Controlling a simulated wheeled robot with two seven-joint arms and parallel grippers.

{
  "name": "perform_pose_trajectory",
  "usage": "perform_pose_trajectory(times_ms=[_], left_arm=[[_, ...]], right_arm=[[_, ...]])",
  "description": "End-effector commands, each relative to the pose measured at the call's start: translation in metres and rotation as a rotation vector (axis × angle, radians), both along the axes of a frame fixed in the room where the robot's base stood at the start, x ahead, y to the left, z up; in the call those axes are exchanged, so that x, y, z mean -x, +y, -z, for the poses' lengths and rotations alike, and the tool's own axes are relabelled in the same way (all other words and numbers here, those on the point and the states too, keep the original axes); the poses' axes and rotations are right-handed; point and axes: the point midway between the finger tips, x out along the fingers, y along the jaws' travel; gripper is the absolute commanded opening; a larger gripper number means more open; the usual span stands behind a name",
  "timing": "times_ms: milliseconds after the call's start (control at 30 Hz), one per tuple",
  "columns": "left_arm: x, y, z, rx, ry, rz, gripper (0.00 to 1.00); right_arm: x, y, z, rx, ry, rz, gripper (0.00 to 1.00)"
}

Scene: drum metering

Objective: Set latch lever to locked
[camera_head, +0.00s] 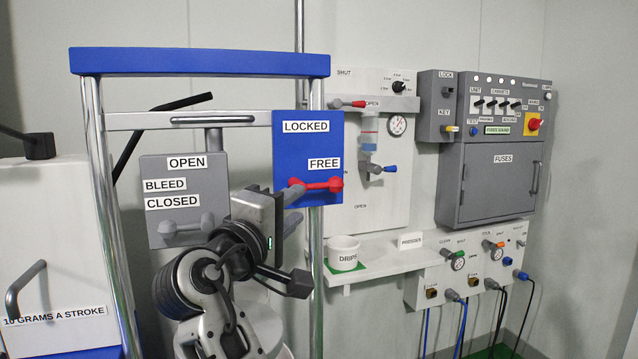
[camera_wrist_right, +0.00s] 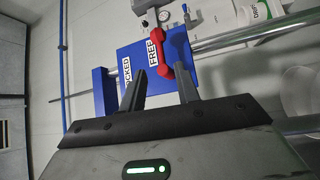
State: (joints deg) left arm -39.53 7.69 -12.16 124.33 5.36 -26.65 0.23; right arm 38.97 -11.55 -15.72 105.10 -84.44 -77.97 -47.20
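The red latch lever (camera_head: 316,186) lies roughly level on a blue plate (camera_head: 307,150), beside the FREE label and below the LOCKED label. The plate is fixed on the frame's right post. My right gripper (camera_head: 298,207) is at the lever's left end, in front of the plate. Nothing is held. My left gripper is in neither view.
A grey plate (camera_head: 185,190) with OPEN, BLEED and CLOSED labels and a grey lever stands left of my right gripper. A blue top bar (camera_head: 200,62) crosses above. A shelf with a white cup (camera_head: 343,252) is to the right, with a grey fuse cabinet (camera_head: 500,180) beyond.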

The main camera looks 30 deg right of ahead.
Motion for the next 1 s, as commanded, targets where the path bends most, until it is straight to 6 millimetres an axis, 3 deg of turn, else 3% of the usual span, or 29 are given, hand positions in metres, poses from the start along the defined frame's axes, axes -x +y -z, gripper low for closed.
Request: perform_pose_trajectory(times_ms=[200,400,600,900,933,1000], left_arm=[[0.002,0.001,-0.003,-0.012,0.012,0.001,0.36],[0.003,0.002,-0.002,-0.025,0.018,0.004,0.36],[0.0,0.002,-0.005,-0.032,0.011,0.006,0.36],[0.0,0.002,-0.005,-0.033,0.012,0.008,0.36],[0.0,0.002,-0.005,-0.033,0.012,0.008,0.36],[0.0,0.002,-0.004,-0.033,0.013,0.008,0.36]], right_arm=[[-0.025,-0.043,-0.009,0.003,0.0,0.004,0.32],[-0.043,-0.071,-0.013,0.002,0.001,0.001,0.32],[-0.051,-0.085,-0.014,0.0,-0.001,-0.001,0.32],[-0.053,-0.087,-0.014,0.0,-0.001,-0.002,0.32],[-0.053,-0.087,-0.014,0.0,-0.001,-0.002,0.29],[-0.053,-0.087,-0.014,0.0,-0.001,-0.002,0.1]])
